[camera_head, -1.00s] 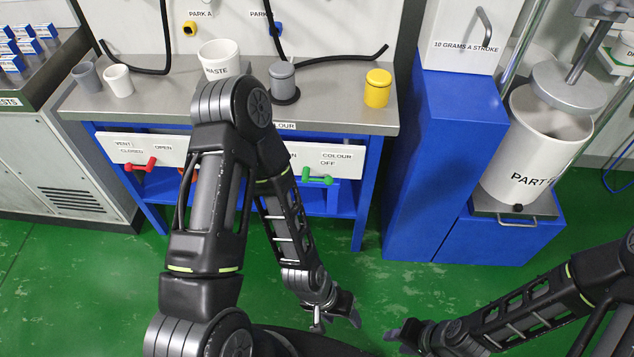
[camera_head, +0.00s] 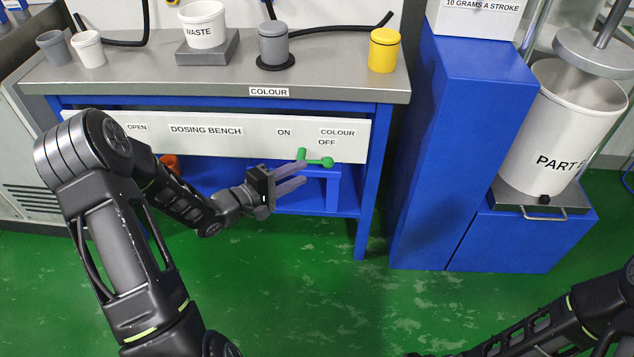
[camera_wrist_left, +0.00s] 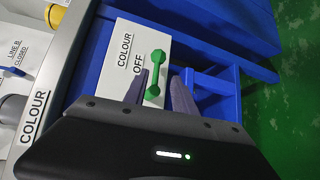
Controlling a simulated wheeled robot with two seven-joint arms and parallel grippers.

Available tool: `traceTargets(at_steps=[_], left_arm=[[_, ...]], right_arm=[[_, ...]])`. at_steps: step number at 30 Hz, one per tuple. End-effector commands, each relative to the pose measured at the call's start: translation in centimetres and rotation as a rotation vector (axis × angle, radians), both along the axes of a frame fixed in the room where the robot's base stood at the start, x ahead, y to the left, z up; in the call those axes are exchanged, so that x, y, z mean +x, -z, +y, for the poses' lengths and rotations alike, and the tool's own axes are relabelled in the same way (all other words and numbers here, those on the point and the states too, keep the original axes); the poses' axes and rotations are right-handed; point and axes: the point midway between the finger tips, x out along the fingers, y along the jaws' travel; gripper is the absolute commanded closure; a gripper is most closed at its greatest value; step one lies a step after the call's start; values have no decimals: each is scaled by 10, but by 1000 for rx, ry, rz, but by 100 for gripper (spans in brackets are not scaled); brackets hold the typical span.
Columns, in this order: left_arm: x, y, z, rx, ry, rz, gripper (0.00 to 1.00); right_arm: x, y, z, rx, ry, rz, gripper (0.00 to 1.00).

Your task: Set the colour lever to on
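The green colour lever (camera_head: 315,160) is on the white front panel of the bench, under the COLOUR OFF label (camera_head: 328,142). Its arm points right, to the OFF side; the ON label (camera_head: 284,132) is further left. My left gripper (camera_head: 306,173) is open, its fingers reaching up to the lever from the lower left. In the left wrist view the lever (camera_wrist_left: 155,75) shows between the two spread fingers (camera_wrist_left: 160,90), and I see no grip on it. My right arm enters at the lower right; its gripper is cut off by the bottom edge.
The grey bench top (camera_head: 150,85) carries a WASTE cup (camera_head: 203,25), a grey lidded pot (camera_head: 273,45) and a yellow pot (camera_head: 384,50). Blue cabinets (camera_head: 465,140) and the PART B drum (camera_head: 560,130) stand right. Green floor (camera_head: 330,300) in front is clear.

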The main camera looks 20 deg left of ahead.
Motion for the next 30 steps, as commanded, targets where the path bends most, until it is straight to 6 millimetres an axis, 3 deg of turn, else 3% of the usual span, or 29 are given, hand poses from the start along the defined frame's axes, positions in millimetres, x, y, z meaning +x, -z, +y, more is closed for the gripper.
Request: traceTargets(at_steps=[1,16,30], left_arm=[[-2,2,6,-22,5,-8,68],[1,-3,5,-48,16,-6,68],[57,6,-23,-47,17,-8,68]], right_arm=[[0,9,0,0,0,-1,64],[1,9,0,0,0,-1,64],[4,26,-4,-6,10,-7,64]])
